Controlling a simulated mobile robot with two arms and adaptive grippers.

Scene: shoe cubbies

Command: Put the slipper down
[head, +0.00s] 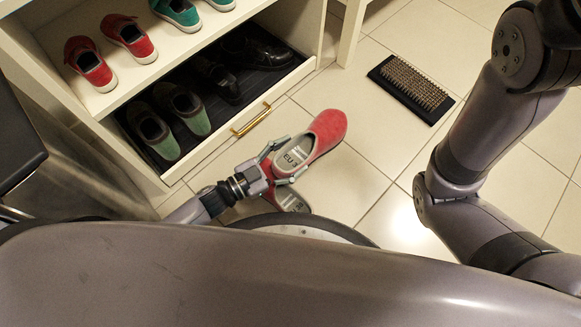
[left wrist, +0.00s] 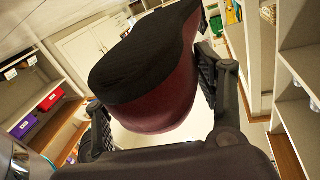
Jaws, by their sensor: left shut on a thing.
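A red slipper (head: 327,131) with a grey insole is in the middle of the head view, in front of the cubby. My left gripper (head: 279,160) is shut on its heel end, and the toe points away from me to the upper right. In the left wrist view the slipper (left wrist: 150,75) shows its black sole and dark red side between the two fingers (left wrist: 155,105). I cannot tell how far it is above the floor. My right gripper is out of view.
A white shoe cubby (head: 165,50) stands at the upper left. Its shelf holds red and teal shoes; the open drawer below (head: 262,128) holds green-and-black and black shoes. A bristled mat (head: 410,88) lies on the tiled floor (head: 345,185).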

